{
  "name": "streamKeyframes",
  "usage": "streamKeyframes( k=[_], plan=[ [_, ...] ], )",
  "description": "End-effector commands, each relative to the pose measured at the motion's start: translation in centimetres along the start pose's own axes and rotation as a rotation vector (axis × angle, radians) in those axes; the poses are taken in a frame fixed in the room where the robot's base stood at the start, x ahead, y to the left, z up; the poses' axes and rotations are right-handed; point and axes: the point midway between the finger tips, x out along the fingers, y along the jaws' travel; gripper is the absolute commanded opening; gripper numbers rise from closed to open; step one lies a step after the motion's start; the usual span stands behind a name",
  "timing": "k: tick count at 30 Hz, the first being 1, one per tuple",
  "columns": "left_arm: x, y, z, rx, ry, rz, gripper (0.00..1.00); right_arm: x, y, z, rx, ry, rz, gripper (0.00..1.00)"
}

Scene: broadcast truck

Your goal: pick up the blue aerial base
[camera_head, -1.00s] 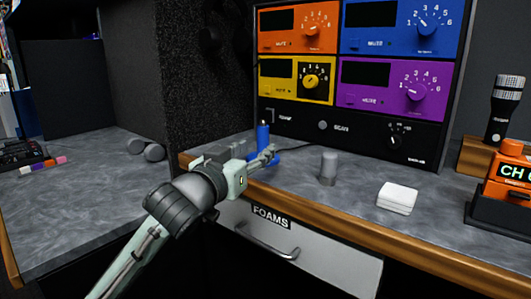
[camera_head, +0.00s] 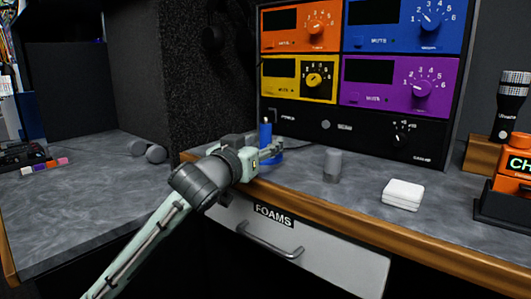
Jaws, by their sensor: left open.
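The blue aerial base (camera_head: 265,133) stands upright near the left end of the worktop, below the rack panel. It has a blue post on a wider blue foot, which shows partly to the right of my gripper. My left gripper (camera_head: 273,150) is open, with its fingers in front of the lower part of the blue base and hiding some of it. I cannot tell whether the fingers are around it or only in front of it. My right gripper is not in view.
A grey cylinder (camera_head: 332,165) and a white block (camera_head: 403,194) stand to the right on the worktop. A microphone (camera_head: 510,105) and an orange display unit (camera_head: 513,168) are at the far right. The FOAMS drawer (camera_head: 300,245) is below. The rack panel (camera_head: 355,80) rises behind.

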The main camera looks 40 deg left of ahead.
Motion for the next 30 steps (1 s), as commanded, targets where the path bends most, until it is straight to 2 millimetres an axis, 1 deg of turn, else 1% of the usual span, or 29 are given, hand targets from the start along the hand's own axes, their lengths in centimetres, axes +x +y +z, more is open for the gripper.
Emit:
streamKeyframes(
  k=[1, 4, 11, 12, 23, 24, 30],
  plan=[
    [0.7, 0.0, -0.2, 0.000, 0.002, 0.000, 0.47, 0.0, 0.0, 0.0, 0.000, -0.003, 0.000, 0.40],
    [1.6, 0.1, -0.1, 0.000, 0.003, 0.001, 0.47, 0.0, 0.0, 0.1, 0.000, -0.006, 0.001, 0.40],
    [1.8, 0.1, -0.1, 0.001, 0.001, 0.001, 0.47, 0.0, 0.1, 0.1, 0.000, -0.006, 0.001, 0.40],
    [1.8, 0.1, -0.1, 0.001, 0.001, 0.001, 0.46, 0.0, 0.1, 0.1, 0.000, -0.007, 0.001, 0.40],
    [1.8, 0.1, -0.1, 0.000, 0.001, 0.001, 0.01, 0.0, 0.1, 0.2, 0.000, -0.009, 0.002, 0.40],
    [1.8, 0.1, -0.1, 0.000, 0.001, 0.001, 0.00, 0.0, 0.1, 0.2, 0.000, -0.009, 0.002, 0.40],
    [1.8, 0.1, -0.1, 0.000, 0.001, 0.001, 0.00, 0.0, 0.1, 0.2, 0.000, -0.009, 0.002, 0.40]
  ],
)
